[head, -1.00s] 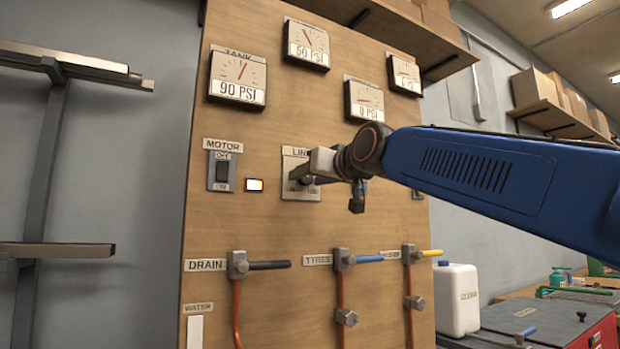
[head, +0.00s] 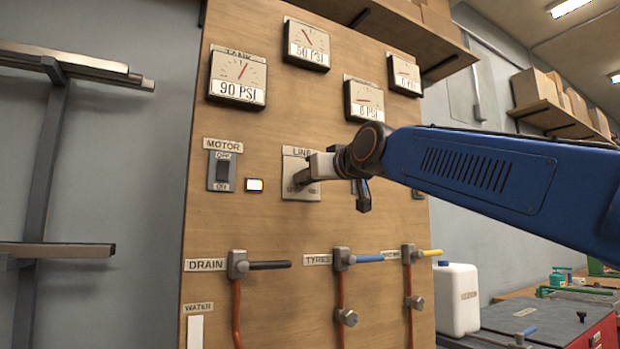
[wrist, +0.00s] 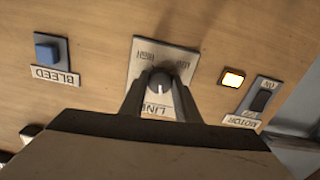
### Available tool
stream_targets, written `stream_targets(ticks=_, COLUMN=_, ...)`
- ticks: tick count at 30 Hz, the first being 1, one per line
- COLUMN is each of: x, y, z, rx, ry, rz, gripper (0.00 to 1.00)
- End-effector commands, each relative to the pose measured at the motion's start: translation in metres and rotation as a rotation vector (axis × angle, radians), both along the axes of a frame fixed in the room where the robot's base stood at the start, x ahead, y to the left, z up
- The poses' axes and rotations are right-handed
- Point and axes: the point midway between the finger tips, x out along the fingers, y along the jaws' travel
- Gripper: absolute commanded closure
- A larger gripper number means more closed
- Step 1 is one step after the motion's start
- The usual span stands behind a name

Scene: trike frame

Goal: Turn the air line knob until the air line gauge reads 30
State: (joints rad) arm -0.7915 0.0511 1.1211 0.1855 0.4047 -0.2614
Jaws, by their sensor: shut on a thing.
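The air line knob (wrist: 159,86) is a dark round knob with a white pointer line, on a pale plate (head: 304,193) marked LINE. My gripper (wrist: 160,98) is shut on the knob, one finger on each side in the wrist view. In the head view my gripper (head: 304,175) reaches the plate from the right and hides the knob. A gauge (head: 307,44) at top centre reads 50 PSI. Its name label is cut off, so I cannot read whether it is the air line gauge. The tank gauge (head: 238,77) reads 90 PSI.
The motor switch (head: 222,171) and a lit lamp (head: 254,185) are left of the knob. A blue bleed button (wrist: 51,49) shows in the wrist view. Drain (head: 268,265) and tyres (head: 366,258) levers stick out below. Two more gauges (head: 364,100) (head: 404,75) stand above my arm.

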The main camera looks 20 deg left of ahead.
Motion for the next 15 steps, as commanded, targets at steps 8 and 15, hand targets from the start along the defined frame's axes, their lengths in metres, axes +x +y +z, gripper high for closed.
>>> stream_targets(ticks=8, x=-0.0001, y=-0.0001, z=0.0000, rx=-0.153, ry=-0.179, rz=0.000, gripper=0.93)
stream_targets(ticks=15, x=-0.0001, y=-0.0001, z=-0.0001, rx=-0.268, ry=-0.313, rz=0.000, gripper=0.93)
